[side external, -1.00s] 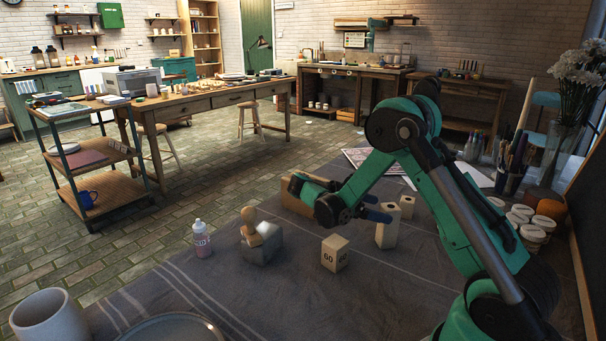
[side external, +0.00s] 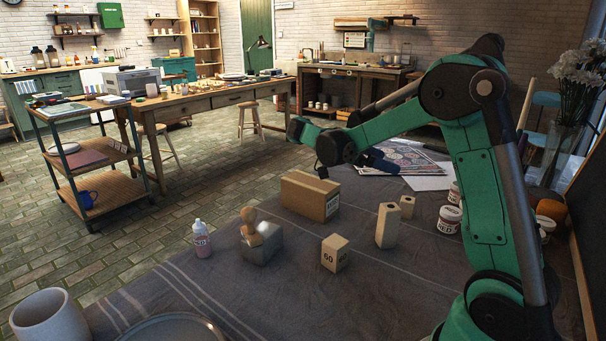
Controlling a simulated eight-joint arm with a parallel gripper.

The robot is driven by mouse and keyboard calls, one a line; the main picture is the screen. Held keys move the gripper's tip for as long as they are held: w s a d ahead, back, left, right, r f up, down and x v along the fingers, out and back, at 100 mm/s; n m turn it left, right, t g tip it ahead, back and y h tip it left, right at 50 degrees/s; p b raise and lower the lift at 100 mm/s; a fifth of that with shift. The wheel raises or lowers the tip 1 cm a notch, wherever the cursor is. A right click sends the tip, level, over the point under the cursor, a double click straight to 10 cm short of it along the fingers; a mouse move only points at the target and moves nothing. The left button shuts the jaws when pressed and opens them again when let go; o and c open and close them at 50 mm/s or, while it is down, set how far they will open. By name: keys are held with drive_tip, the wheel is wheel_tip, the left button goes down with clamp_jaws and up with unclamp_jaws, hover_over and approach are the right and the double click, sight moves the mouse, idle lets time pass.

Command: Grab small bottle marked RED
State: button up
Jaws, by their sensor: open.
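A small bottle (side external: 202,240) with a white cap stands upright on the grey cloth, left of the metal block. Its body is pinkish, and its lettering is too small to read surely. My gripper (side external: 378,160), with dark blue fingers, is open and empty. It appears above the back of the cloth, near the patterned sheet, apart from the bottle and the jars.
A cardboard box (side external: 305,196), a wooden block marked 60 (side external: 335,254) and two holed wooden blocks (side external: 387,226) stand mid-cloth. A wooden figure (side external: 251,222) is at the metal block (side external: 262,246). A white cup (side external: 48,318) and plate (side external: 172,329) are in front. The cloth's front middle is clear.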

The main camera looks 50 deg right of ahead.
drive_tip(key=w+a+f+n+t+y, duration=0.1)
drive_tip(key=w+f+t+y, duration=0.15)
drive_tip(key=w, duration=0.45)
wheel_tip(320, 180, up, 3)
drive_tip(key=t+y, duration=1)
drive_tip(key=y, duration=0.1)
hover_over(203, 224)
drive_tip(key=f, duration=0.7)
drive_tip(key=d+f, duration=0.1)
drive_tip(key=f, duration=0.2)
drive_tip(key=shift+s+f, duration=0.35)
drive_tip(key=shift+f, duration=0.05)
drive_tip(key=x, duration=0.4)
drive_tip(key=shift+f, duration=0.15)
drive_tip(key=shift+w+a+f, duration=0.15)
drive_tip(key=shift+a+f, duration=0.1)
drive_tip(key=shift+f, duration=0.45)
clamp_jaws()
